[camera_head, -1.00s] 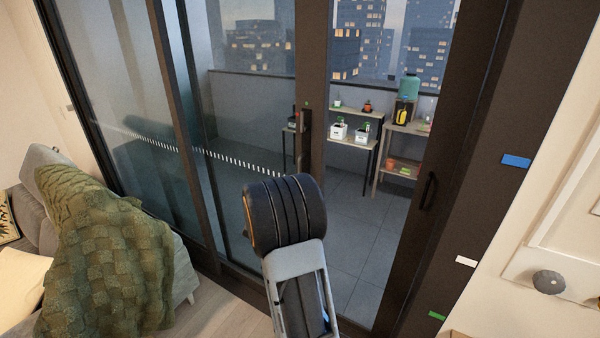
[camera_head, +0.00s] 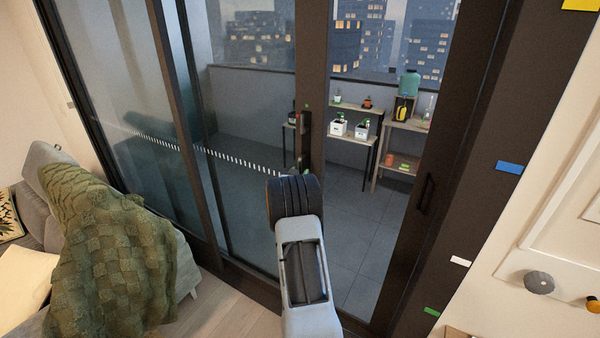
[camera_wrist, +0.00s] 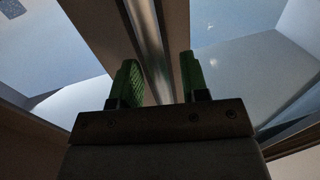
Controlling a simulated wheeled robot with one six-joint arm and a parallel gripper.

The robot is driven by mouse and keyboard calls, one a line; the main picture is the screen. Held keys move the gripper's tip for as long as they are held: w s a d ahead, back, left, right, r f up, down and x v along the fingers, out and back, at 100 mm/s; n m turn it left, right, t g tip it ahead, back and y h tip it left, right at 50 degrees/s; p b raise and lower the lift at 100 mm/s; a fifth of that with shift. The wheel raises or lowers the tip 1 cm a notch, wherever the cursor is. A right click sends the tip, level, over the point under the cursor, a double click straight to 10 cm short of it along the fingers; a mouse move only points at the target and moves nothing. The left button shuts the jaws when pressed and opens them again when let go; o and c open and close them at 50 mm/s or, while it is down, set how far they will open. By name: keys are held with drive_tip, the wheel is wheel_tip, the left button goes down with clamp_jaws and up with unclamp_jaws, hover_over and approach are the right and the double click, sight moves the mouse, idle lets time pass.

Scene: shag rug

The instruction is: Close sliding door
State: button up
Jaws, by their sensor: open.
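The sliding door has a dark-framed glass panel (camera_head: 240,170) in the head view. Its upright edge frame (camera_head: 312,60) carries a dark handle (camera_head: 305,130). A clear gap, with the balcony visible through it, lies between this frame and the right-hand jamb (camera_head: 440,200). My gripper (camera_wrist: 160,82) shows in the wrist view with two green fingertips apart and nothing held. A shiny metal strip (camera_wrist: 152,45) along a brown upright runs beyond and between the fingertips; contact cannot be told. In the head view my wrist stands before the lower edge frame and hides the fingers.
A grey sofa with a green knitted blanket (camera_head: 110,245) stands at the left. Shelves with potted plants (camera_head: 350,115) stand on the balcony. Coloured tabs (camera_head: 510,167) and round knobs (camera_head: 539,282) are on the right. Wood floor (camera_head: 215,310) is bare between sofa and arm.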

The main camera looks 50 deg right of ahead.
drive_tip(key=shift+d, duration=0.25)
drive_tip(key=shift+c, duration=0.2)
clamp_jaws()
idle(0.3)
